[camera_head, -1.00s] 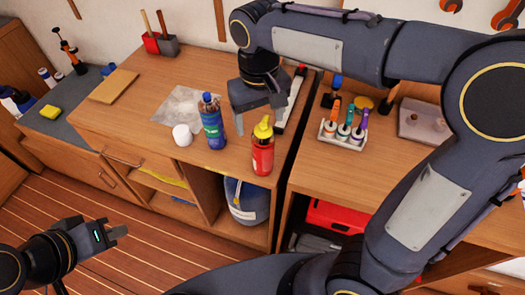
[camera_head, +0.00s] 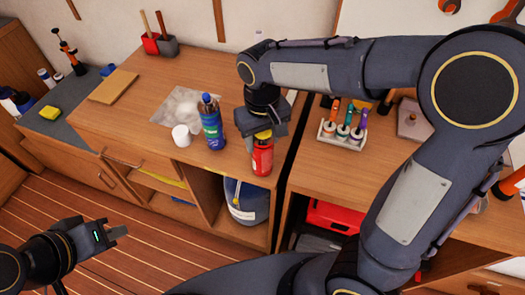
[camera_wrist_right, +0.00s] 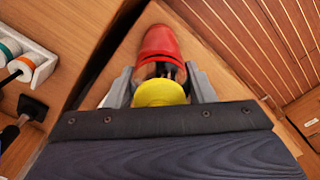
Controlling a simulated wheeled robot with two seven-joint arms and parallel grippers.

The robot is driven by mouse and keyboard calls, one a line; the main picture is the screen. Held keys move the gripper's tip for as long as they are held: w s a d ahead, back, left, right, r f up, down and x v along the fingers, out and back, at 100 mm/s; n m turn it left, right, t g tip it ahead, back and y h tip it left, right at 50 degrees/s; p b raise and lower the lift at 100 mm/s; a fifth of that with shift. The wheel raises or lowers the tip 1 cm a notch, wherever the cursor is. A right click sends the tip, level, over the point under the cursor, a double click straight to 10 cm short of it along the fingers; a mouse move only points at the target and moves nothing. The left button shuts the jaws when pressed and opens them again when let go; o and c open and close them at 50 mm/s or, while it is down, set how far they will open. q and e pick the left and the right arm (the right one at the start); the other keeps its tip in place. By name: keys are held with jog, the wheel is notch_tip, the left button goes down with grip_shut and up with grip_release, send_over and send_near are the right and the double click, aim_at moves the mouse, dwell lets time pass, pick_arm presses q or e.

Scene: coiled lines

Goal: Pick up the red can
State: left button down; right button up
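The red can (camera_head: 262,160) with a yellow cap stands upright near the front edge of the wooden bench. My right gripper (camera_head: 261,131) is directly above it, with its fingers down around the can's top. In the right wrist view, the can (camera_wrist_right: 159,43) and its yellow cap (camera_wrist_right: 160,93) lie between the two spread fingers of the right gripper (camera_wrist_right: 160,71). Narrow gaps seem to show beside the can; firm contact is not visible. My left gripper (camera_head: 121,232) is open and empty at the lower left, over the floor, away from the bench.
A blue bottle (camera_head: 211,125) stands just left of the red can, with a white lidded jar (camera_head: 181,135) beside it. A rack of colored-handled tools (camera_head: 342,133) is on the right bench (camera_head: 330,170). A gap separates the two benches. Open shelves lie below.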

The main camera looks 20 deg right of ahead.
jog(key=c, duration=1)
jog(key=shift+r, duration=0.2)
